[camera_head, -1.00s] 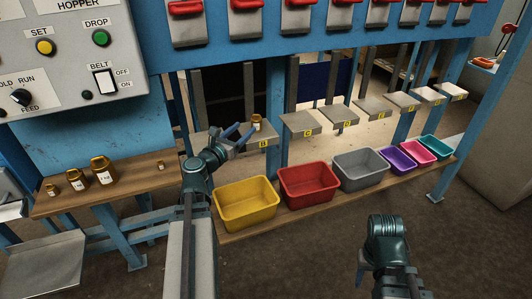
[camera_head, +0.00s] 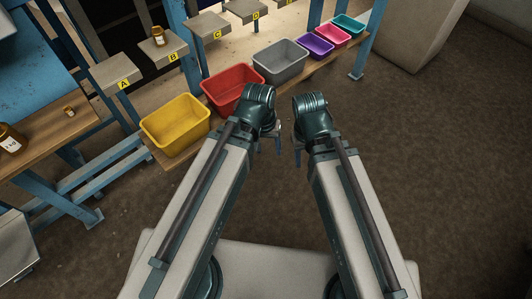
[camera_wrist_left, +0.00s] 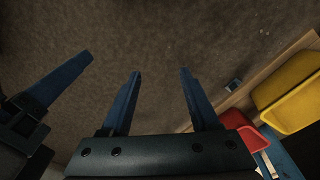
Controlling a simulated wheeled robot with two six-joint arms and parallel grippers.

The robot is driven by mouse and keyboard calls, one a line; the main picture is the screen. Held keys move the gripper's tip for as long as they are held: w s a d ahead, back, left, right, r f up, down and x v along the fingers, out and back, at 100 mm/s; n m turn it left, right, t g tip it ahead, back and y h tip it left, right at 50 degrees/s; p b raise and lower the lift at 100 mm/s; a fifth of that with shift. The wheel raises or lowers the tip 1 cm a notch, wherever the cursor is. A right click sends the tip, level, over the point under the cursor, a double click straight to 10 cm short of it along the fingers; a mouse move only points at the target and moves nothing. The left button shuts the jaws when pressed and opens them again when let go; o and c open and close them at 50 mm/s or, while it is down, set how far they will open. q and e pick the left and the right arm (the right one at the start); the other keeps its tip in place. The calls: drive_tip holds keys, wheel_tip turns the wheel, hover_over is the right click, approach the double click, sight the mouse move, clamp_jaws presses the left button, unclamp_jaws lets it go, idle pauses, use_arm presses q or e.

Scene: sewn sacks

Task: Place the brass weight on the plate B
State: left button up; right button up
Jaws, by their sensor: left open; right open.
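The brass weight (camera_head: 158,36) stands upright on plate B (camera_head: 173,47), towards the plate's back left. No gripper touches it. My left gripper (camera_head: 269,143) is open, empty and pointing down, well to the right of and in front of the plate. In the left wrist view its two blue fingers (camera_wrist_left: 160,88) stand apart with only floor between them. My right gripper (camera_head: 300,148) is close beside the left one, small and partly hidden by its wrist. One of its fingers shows at the left of the left wrist view.
Plates A (camera_head: 112,72) and C (camera_head: 207,25) flank plate B. Yellow (camera_head: 175,148), red (camera_head: 232,110) and grey (camera_head: 281,79) bins stand on a low shelf. A wooden table (camera_head: 45,140) at left holds other brass weights. The floor is clear.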

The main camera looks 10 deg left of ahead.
use_arm(q)
drive_tip(key=s+m+y, duration=0.2)
drive_tip(key=m, duration=0.1)
drive_tip(key=shift+s+a+g+y, duration=0.2)
drive_tip(key=shift+s+g+y, duration=0.1)
wheel_tip(320, 180, up, 15)
drive_tip(key=p, duration=1.5)
